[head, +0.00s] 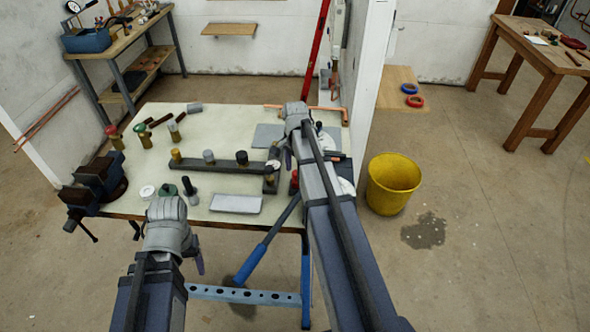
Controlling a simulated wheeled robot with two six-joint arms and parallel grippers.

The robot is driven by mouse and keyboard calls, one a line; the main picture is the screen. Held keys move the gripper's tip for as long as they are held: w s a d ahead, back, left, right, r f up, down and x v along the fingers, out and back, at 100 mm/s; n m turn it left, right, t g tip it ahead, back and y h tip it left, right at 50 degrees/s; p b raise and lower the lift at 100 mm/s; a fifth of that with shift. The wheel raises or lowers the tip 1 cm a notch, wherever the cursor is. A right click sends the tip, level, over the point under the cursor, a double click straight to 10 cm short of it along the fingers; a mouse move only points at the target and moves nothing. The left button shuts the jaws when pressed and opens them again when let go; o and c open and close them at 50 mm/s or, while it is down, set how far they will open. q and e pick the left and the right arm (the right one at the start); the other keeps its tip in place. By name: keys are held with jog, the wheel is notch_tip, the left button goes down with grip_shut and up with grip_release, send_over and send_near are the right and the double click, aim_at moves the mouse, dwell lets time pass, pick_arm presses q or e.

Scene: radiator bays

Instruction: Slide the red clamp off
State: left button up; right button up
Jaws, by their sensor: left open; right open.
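No part is clearly recognisable as the red clamp. A small red piece (294,181) shows at the right of the workbench (190,112), partly behind my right arm; I cannot tell what it is. My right gripper (288,157) is open above the right part of the bench, near the end of a dark bar (222,168) with several upright capped posts. My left gripper (198,262) is open and appears just off the bench's front edge. Its jaws are mostly hidden by the wrist. I see nothing held in either gripper.
A dark vice (93,186) stands at the bench's left corner. A blue-handled bar (262,247) juts out past the front edge. A yellow bucket (393,184) stands on the floor. A red ring (415,102) and a blue ring (409,88) lie on a wooden board to the right.

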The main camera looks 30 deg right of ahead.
aim_at(294, 173)
jog(key=shift+r, duration=0.15)
notch_tip(294, 173, up, 8)
jog(key=p, duration=0.8)
jog(key=shift+f, duration=0.2)
jog(key=shift+s+a+f, duration=0.1)
jog(key=shift+a, duration=0.2)
jog(key=s+a+f+n+b, duration=0.1)
jog(key=s+a+n, duration=0.5)
jog(key=a, duration=0.3)
jog(key=s+a+f+n+b, duration=0.1)
jog(key=s+a+n, duration=0.5)
jog(key=a, duration=0.3)
jog(key=s+a+f+n+h+b, duration=0.1)
jog(key=s+a+n+b, duration=0.1)
jog(key=s+a+n, duration=0.4)
jog(key=a+n, duration=0.1)
jog(key=a, duration=0.2)
jog(key=shift+f, duration=0.35)
jog(key=shift+d, duration=0.15)
